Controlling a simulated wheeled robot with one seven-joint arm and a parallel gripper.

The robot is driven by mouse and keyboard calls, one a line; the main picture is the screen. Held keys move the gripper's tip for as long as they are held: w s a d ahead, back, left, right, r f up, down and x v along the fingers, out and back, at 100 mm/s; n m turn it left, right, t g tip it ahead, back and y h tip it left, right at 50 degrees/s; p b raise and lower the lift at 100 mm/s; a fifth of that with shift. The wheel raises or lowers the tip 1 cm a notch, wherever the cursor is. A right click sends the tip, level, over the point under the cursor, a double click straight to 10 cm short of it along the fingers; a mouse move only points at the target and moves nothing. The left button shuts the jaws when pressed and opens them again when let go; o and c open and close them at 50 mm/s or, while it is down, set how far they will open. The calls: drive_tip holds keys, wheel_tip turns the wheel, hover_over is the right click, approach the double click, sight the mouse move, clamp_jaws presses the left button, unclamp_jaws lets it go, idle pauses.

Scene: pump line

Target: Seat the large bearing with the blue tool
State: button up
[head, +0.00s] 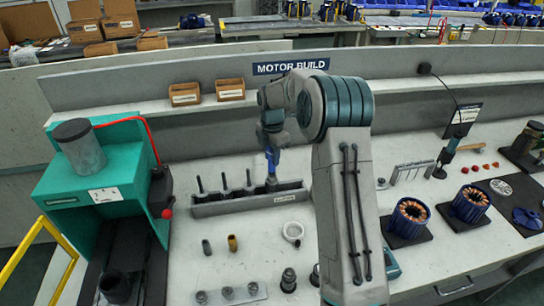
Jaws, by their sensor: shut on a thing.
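My gripper (271,150) is at the right part of a long grey tool rack, pointing down. It is shut on the upper part of the blue tool (272,163). The tool is upright, and its wider grey lower end is at the rack (225,208); I cannot tell whether it is still seated there. Small grey round parts stand on a pale plate (257,297) at the front of the bench. A pale ring (293,232) lies to the right of the rack's front. I cannot tell which part is the large bearing.
Several dark-stemmed tools (224,182) stand upright in the rack left of the blue tool. A teal press (95,190) with a red-knobbed lever stands at the left. Two blue motor stators (409,218) sit on dark pads at the right.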

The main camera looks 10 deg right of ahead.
drive_tip(key=shift+r+p, duration=2.1)
drive_tip(key=shift+r, duration=1.2)
